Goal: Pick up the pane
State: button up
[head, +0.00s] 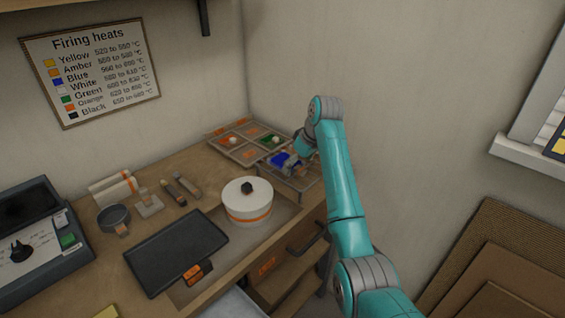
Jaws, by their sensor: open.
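A small blue flat piece (281,158), which looks like the pane, lies at the near left end of a grey metal rack or tray at the back right of the bench. My gripper (293,166) is at the end of the teal arm, close beside the blue piece at its right. The gripper is open. It is small and partly hidden by my own arm, so I cannot tell whether its fingers touch the blue piece or stand around it.
A divided tray (237,150) with orange and green compartments stands just left of the rack. A white round pot (247,211) with a dark knob and a dark flat slab (176,250) are nearer. A control box (33,243) stands far left. Wall at right.

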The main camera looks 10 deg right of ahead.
aim_at(297, 166)
jog(key=c, duration=0.9)
jog(key=shift+r, duration=6.5)
